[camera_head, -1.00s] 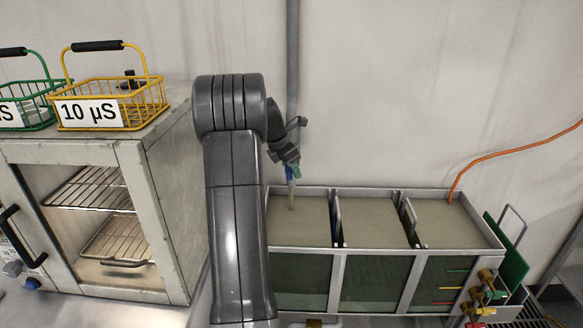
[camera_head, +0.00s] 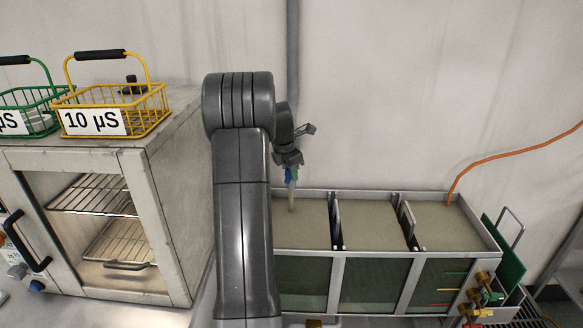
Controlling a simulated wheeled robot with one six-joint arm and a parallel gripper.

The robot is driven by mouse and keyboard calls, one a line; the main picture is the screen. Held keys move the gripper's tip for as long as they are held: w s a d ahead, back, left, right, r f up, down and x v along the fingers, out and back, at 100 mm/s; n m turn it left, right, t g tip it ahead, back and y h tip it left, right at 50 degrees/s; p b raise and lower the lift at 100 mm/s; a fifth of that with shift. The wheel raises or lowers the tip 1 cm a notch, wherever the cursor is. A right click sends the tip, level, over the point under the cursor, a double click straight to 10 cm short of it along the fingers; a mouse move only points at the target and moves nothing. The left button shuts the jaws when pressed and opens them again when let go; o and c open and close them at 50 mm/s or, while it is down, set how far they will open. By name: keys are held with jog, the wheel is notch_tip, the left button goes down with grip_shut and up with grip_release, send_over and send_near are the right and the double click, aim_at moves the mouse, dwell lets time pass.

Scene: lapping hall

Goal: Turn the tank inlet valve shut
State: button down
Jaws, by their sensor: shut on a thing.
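The inlet valve (camera_head: 290,175) sits at the lower end of the grey pipe (camera_head: 292,60), above the left compartment of the tank (camera_head: 388,254). My gripper (camera_head: 288,167) comes down from above and is shut on the valve's handle. The fingers cover most of the valve, so the handle's exact angle is hard to tell. My dark grey arm stands in front and hides the tank's left end.
A metal oven cabinet (camera_head: 180,190) with wire racks stands left, with a yellow "10 µS" basket (camera_head: 95,122) and a green basket (camera_head: 30,122) on top. Brass taps (camera_head: 480,296) and a green board (camera_head: 505,254) are at the tank's right end. An orange hose (camera_head: 510,153) enters the right compartment.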

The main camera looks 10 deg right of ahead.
jog(key=shift+d+r+y+p, duration=0.15)
jog(key=shift+y+p, duration=0.3)
jog(key=shift+y, duration=0.35)
jog(key=y, duration=0.1)
jog(key=t+y+b, duration=0.1)
jog(key=shift+f+y, duration=0.3)
jog(key=shift+f, duration=0.05)
jog(key=t+y+b, duration=0.1)
jog(key=y+b, duration=0.1)
jog(key=b, duration=0.1)
jog(key=m+y+b, duration=0.1)
jog(key=y+b, duration=0.1)
jog(key=b, duration=0.1)
jog(key=shift+w+f+t, duration=0.1)
jog(key=shift+f+t, duration=0.3)
jog(key=y+b, duration=0.1)
jog(key=b, duration=0.1)
jog(key=t+y+b, duration=0.1)
jog(key=b, duration=0.1)
jog(key=y+b, duration=0.2)
jog(key=b, duration=0.1)
jog(key=shift+a+m, duration=0.25)
jog(key=shift+m, duration=0.05)
jog(key=shift+t+y+b, duration=0.5)
jog(key=shift+y+b, duration=0.4)
jog(key=shift+b, duration=0.25)
jog(key=shift+a+r+y+b, duration=0.1)
jog(key=shift+r+y+b, duration=0.05)
jog(key=shift+y+b, duration=0.2)
jog(key=shift+r, duration=0.15)
